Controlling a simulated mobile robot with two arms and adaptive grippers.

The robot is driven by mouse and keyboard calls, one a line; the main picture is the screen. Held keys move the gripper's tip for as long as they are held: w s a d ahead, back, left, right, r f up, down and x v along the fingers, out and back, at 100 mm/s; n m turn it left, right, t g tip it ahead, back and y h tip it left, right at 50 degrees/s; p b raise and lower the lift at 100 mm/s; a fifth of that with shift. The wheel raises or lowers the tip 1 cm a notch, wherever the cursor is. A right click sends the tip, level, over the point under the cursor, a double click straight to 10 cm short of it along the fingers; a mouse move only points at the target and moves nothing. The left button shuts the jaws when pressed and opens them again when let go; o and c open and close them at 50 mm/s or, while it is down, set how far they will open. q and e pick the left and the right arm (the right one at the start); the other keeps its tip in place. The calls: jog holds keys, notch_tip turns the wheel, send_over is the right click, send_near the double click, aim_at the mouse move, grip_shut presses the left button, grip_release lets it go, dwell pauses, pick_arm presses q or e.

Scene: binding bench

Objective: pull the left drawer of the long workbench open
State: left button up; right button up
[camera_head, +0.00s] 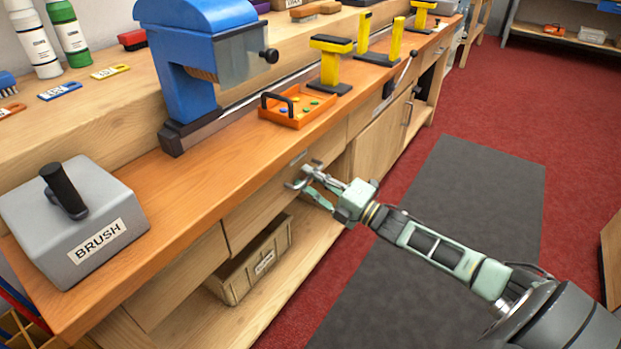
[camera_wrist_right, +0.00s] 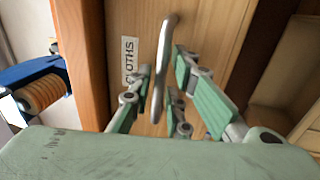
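The long workbench (camera_head: 190,205) runs from front left to back right. Its left drawer (camera_head: 258,212) has a pale wooden front that looks flush with the bench. In the right wrist view the drawer front (camera_wrist_right: 210,25) carries a CLOTHS label (camera_wrist_right: 129,60) and a metal bar handle (camera_wrist_right: 160,80). My right gripper (camera_head: 309,184) is at this handle. In the wrist view its fingers (camera_wrist_right: 163,82) are apart, one on each side of the handle; firm contact cannot be made out. My left gripper is not in view.
A labelled bin (camera_head: 240,279) stands on the shelf below the drawer. A grey BRUSH block (camera_head: 95,225), a blue machine (camera_head: 190,85) and an orange tray (camera_head: 297,117) stand on the bench. The grey floor mat (camera_head: 440,215) in front is clear.

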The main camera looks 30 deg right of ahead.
jog(key=shift+w, duration=0.1)
jog(key=shift+c, duration=0.4)
grip_shut()
